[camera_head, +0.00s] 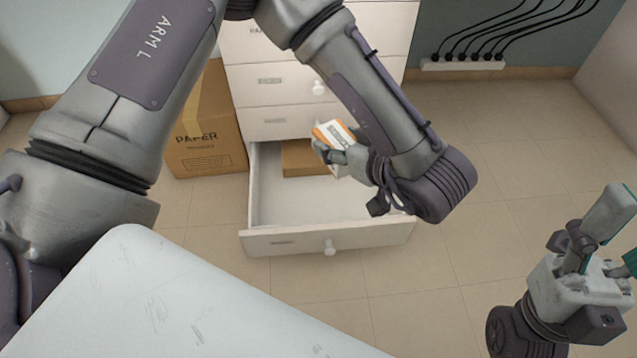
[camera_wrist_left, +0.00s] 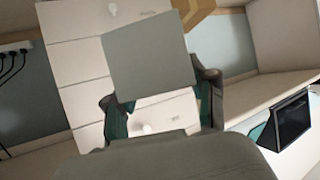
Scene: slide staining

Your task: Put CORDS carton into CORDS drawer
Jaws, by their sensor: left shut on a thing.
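A white and orange carton (camera_head: 338,131) is in my left gripper (camera_head: 335,150), above the back part of an open bottom drawer (camera_head: 285,241). Its printed label is too small to read surely. In the left wrist view the carton (camera_wrist_left: 150,62) shows a plain grey face between the two fingers of the left gripper (camera_wrist_left: 162,108). The drawer is pulled well out, and its front label is unreadable. My right gripper (camera_head: 606,235) is at the right edge, away from the drawer, fingers apart and empty.
A brown box (camera_head: 303,158) lies at the back inside the drawer; the drawer's front part is bare. A PAPER carton (camera_head: 205,140) stands left of the cabinet (camera_head: 270,80). A white table (camera_head: 170,300) fills the lower left. A power strip (camera_head: 462,64) is at the wall.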

